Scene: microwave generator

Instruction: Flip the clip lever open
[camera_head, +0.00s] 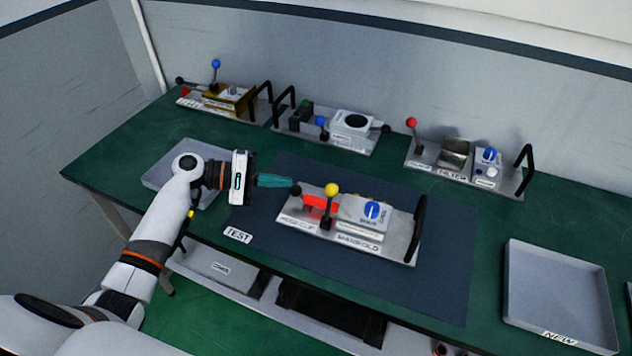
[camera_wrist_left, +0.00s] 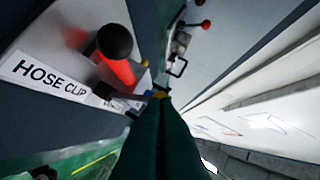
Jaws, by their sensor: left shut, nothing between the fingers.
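The clip lever has a red body (camera_head: 319,202) and a black ball knob (camera_head: 296,190) at its left end. It sits on the metal plate (camera_head: 400,246) labelled HOSE CLIP and MANIFOLD. In the left wrist view, the black knob (camera_wrist_left: 115,42) stands over the red part (camera_wrist_left: 120,72), behind the HOSE CLIP label (camera_wrist_left: 42,76). My left gripper (camera_head: 290,182) is shut and empty, its teal fingers pointing right at the knob. In the left wrist view, its fingertips (camera_wrist_left: 160,95) lie to the right of the knob; whether they touch the lever I cannot tell. My right gripper is out of view.
A yellow-knobbed lever (camera_head: 331,190), a blue dial (camera_head: 371,209) and a black handle (camera_head: 419,229) share the plate. It rests on a dark mat (camera_head: 449,276). Several other fixtures line the back. An empty NEW tray (camera_head: 558,292) is at right; another tray (camera_head: 160,177) lies under my left wrist.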

